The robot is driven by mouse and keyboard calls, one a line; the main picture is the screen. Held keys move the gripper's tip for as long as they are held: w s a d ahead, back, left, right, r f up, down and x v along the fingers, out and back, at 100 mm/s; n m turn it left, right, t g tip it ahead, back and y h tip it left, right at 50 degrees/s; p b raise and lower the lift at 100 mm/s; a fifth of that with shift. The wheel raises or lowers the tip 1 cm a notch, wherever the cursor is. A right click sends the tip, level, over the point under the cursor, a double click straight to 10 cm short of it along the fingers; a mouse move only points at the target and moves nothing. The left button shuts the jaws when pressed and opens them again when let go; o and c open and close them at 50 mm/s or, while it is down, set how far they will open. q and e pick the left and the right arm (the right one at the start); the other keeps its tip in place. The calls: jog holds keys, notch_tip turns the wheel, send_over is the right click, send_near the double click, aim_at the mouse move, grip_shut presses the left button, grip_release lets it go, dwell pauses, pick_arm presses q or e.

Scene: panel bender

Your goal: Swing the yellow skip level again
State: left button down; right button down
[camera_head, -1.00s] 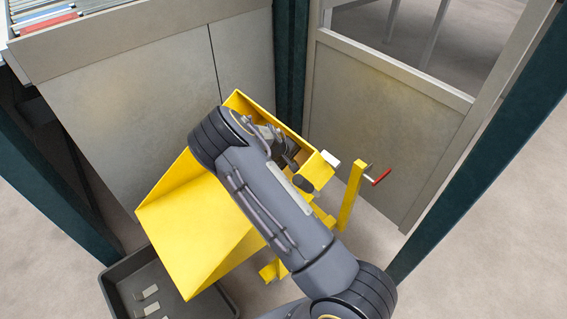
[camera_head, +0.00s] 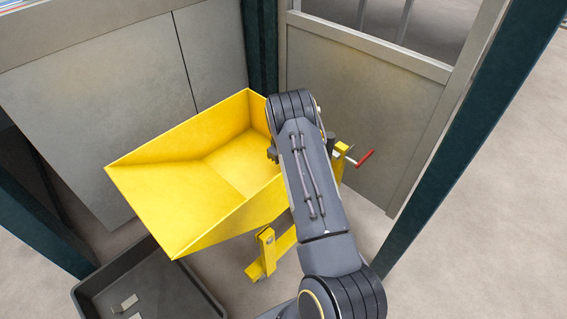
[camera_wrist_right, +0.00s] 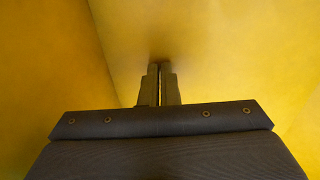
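The yellow skip (camera_head: 225,160) stands in the middle of the head view, its open top facing up and its inside empty. My left gripper is out of view.
A dark tray (camera_head: 190,285) with a few small metal pieces (camera_head: 130,302) lies on the floor at the lower left. A red handle (camera_head: 366,158) sticks out right of the skip's yellow stand (camera_head: 262,255). Grey panels and dark green posts (camera_head: 470,140) close in the back and right.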

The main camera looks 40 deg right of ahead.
jog(key=shift+s+f, duration=0.1)
jog(key=shift+f, duration=0.3)
notch_tip(320, 180, up, 5)
jog(key=p, duration=0.3)
notch_tip(320, 180, up, 10)
jog(key=p, duration=0.2)
jog(key=shift+f, duration=0.1)
dwell(0.5)
